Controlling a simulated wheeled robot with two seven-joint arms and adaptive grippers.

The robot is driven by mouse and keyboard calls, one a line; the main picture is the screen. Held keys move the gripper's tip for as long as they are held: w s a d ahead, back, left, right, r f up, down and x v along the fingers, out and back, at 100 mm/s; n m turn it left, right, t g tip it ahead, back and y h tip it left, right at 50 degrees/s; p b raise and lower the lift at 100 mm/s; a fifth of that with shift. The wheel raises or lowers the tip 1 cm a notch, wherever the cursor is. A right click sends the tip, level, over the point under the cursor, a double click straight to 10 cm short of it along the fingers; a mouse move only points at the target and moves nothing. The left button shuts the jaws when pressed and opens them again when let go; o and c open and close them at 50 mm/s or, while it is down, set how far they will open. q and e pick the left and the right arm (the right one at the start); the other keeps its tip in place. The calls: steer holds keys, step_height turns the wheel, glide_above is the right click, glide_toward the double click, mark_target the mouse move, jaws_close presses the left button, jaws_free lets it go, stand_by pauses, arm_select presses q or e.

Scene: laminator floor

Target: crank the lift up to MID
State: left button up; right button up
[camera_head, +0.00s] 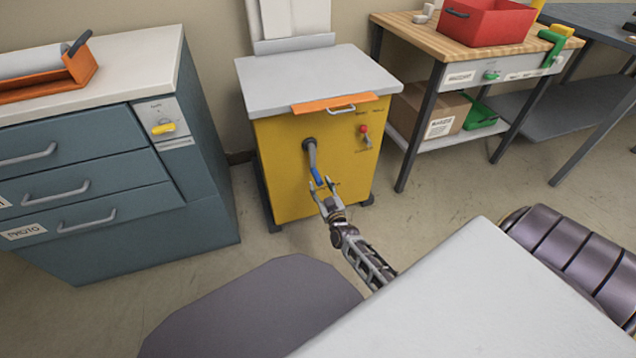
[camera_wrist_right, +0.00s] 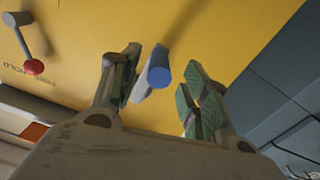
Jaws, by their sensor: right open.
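The lift is a yellow cabinet (camera_head: 283,150) with a grey top plate (camera_head: 318,80). Its crank (camera_head: 311,155) has a grey arm hanging down from a dark hub on the front face, ending in a blue handle (camera_head: 316,176). My right gripper (camera_head: 322,184) is at the blue handle. In the right wrist view my right gripper (camera_wrist_right: 160,92) is open, with the blue handle end (camera_wrist_right: 159,77) between its fingers, nearer the left finger. Whether a finger touches it I cannot tell. My left gripper is not in view. I cannot read a MID mark.
A red-knobbed lever (camera_head: 364,130) is on the cabinet's right front; it also shows in the right wrist view (camera_wrist_right: 33,66). A blue drawer unit (camera_head: 95,170) stands left. A wooden-topped bench (camera_head: 455,45) with a red bin (camera_head: 488,20) stands right. Floor between them is clear.

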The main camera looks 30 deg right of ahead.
mark_target(318, 180)
steer(key=shift+b+x, duration=0.7)
steer(key=shift+x, duration=1.4)
steer(key=shift+c, duration=0.5)
jaws_close()
